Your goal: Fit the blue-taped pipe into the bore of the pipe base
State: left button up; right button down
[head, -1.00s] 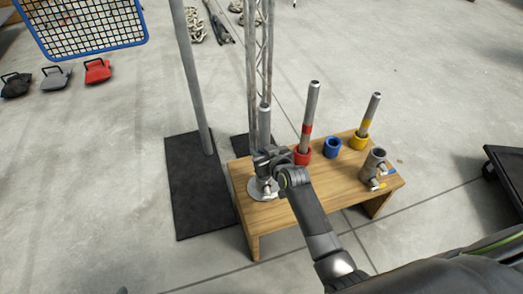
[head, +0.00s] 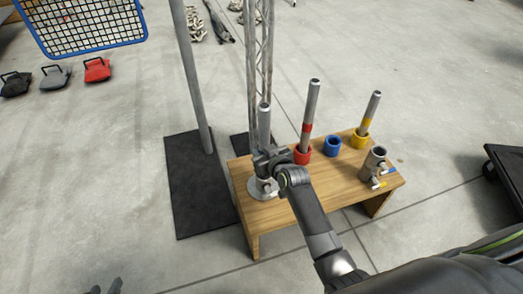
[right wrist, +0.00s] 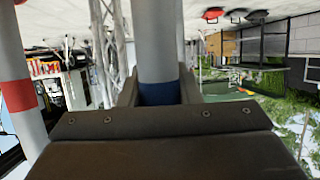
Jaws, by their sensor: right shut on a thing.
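The grey blue-taped pipe (head: 264,124) stands roughly upright over the left end of the wooden bench. My right gripper (head: 266,158) is shut on it; the blue tape (right wrist: 160,93) shows between the fingers in the right wrist view. The round metal pipe base (head: 256,194) lies on the bench directly below the gripper. The gripper hides the pipe's lower part, so I cannot tell whether its end is inside the bore. My left gripper (head: 106,288) barely shows at the bottom left edge, its fingertips apart, far from the bench.
On the bench (head: 318,191) stand a red cup (head: 302,154) with a red-taped pipe, an empty blue cup (head: 332,146), a yellow cup (head: 359,140) with a yellow-taped pipe, and a grey clamp socket (head: 375,160). A pole on a black plate (head: 196,195) stands left.

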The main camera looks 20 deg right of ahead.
pick_arm(q)
jog(key=shift+f, duration=0.15)
pick_arm(e)
jog(key=shift+f, duration=0.2)
jog(key=c, duration=1)
grip_release()
jog(key=shift+o, duration=0.2)
jog(key=shift+f, duration=0.1)
pick_arm(q)
jog(key=s+f+g+p, duration=0.4)
jog(key=s+f+g, duration=0.2)
jog(key=s+f, duration=0.1)
jog(key=shift+s+d+f+g+h, duration=0.25)
jog(key=shift+s+d+g+h, duration=0.2)
jog(key=shift+s, duration=0.45)
pick_arm(e)
jog(key=v, duration=1.7)
jog(key=shift+r, duration=0.25)
jog(key=shift+s, duration=0.15)
